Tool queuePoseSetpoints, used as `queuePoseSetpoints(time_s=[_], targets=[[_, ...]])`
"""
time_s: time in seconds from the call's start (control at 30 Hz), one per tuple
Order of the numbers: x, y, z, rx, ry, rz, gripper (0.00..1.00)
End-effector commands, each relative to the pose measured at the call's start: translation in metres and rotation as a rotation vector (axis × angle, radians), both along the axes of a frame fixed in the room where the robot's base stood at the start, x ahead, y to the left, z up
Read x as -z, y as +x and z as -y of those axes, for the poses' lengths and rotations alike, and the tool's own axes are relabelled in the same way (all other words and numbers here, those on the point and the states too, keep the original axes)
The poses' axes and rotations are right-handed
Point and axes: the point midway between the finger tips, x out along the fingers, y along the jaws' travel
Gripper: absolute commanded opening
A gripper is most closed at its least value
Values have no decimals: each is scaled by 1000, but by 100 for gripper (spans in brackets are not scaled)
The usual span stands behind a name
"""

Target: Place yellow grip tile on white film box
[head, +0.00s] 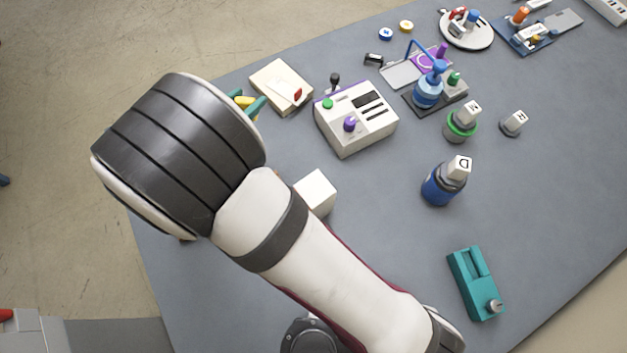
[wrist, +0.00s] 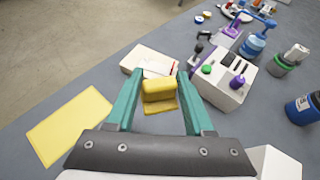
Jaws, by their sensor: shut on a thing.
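My gripper (wrist: 158,84) is shut on the yellow grip tile (wrist: 158,92), which sits between its two teal fingers. In the head view the gripper (head: 256,104) is mostly behind my arm, and only a bit of the tile (head: 241,99) shows. A low off-white box (head: 279,88) with a small red tab on top lies just beyond the fingers; it also shows in the wrist view (wrist: 137,58). A plain white block (head: 316,188) stands beside my arm. I cannot tell by label which is the film box. A gap between tile and box cannot be judged.
A pale machine (head: 352,120) with knobs stands right of the off-white box. A flat yellow sheet (wrist: 68,122) lies at the left table edge. Blue and green bottles (head: 440,190) and a teal device (head: 474,284) stand farther right. The table between is clear.

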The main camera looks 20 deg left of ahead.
Motion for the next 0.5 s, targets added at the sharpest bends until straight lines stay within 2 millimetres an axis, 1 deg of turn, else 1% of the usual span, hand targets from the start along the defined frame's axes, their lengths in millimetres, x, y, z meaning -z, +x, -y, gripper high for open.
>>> queuePoseSetpoints(time_s=[0.03, 0.07, 0.1, 0.2, 0.23, 0.3, 0.33, 0.43, 0.5], targets=[[-4, -14, 23, 76, 0, 0, 0], [-7, -24, 40, 134, 1, 0, 0], [-9, -37, 62, 206, 0, 1, 0], [-17, -67, 110, 363, 2, 2, 0], [-19, -75, 122, 401, 0, 2, 0], [-22, -90, 143, 472, 2, 2, 0], [-24, -95, 150, 497, 2, 2, 0], [-25, -106, 164, 545, 1, 2, 0], [-16, -109, 168, 556, -3, 3, 0]])
